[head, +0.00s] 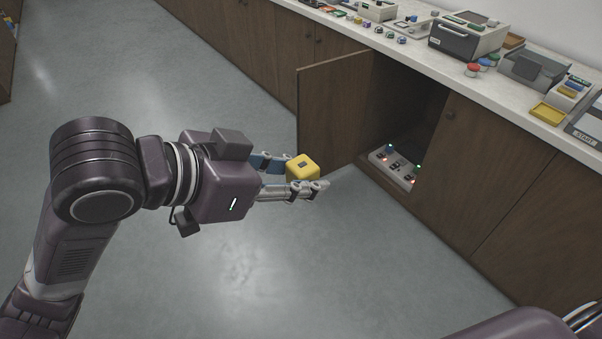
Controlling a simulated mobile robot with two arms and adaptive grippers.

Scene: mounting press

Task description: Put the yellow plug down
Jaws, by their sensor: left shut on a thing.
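The yellow plug (303,167) is a small rounded yellow block with a dark square on its top. My left gripper (305,178) is shut on it and holds it above the grey floor, in front of the open cabinet door. The fingers lie on either side of the plug, and its lower part is hidden by the near finger. Of my right arm, only a purple part shows at the bottom right edge; its fingertips are not in view.
A brown cabinet door (333,108) stands open just beyond the plug. Inside the cabinet, a light panel (393,168) carries small lit lamps. The pale counter (428,60) above holds machines, coloured knobs and a yellow tray (547,113). The floor (270,280) in front is clear.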

